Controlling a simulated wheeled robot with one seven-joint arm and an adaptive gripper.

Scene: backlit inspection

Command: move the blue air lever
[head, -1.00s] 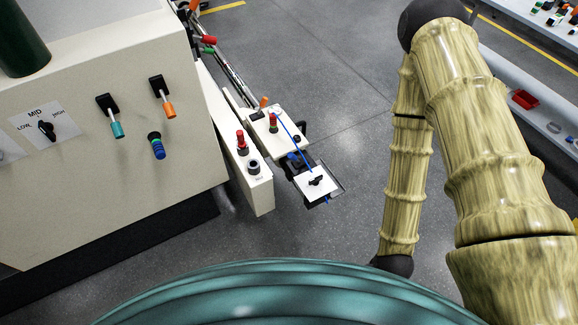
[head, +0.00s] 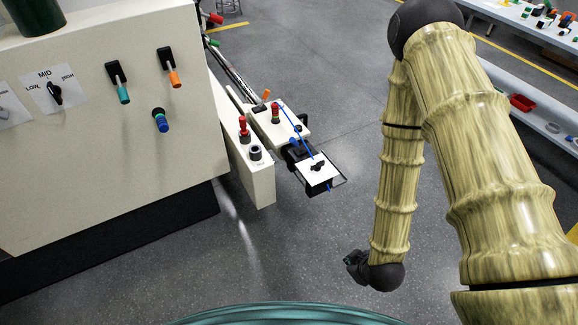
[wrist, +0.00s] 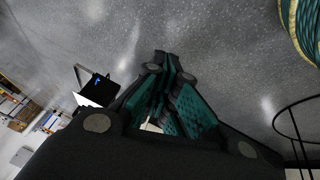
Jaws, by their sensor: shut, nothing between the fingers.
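A small blue part (head: 294,142), which looks like the blue air lever, sits on the narrow fixture right of the cabinet, beside a thin blue hose (head: 306,148). It is too small to make out its exact shape or position. My gripper (head: 352,262) is at the end of my arm, low in the head view, below and right of the fixture and well apart from it. In the wrist view my gripper's dark and teal fingers (wrist: 168,72) are together, with nothing held.
The cabinet at left carries a teal lever (head: 122,86), an orange lever (head: 173,72), a blue knob (head: 160,120) and a selector dial (head: 54,92). A red-topped post (head: 243,126) stands beside the fixture. Open grey floor (head: 350,130) lies between fixture and arm.

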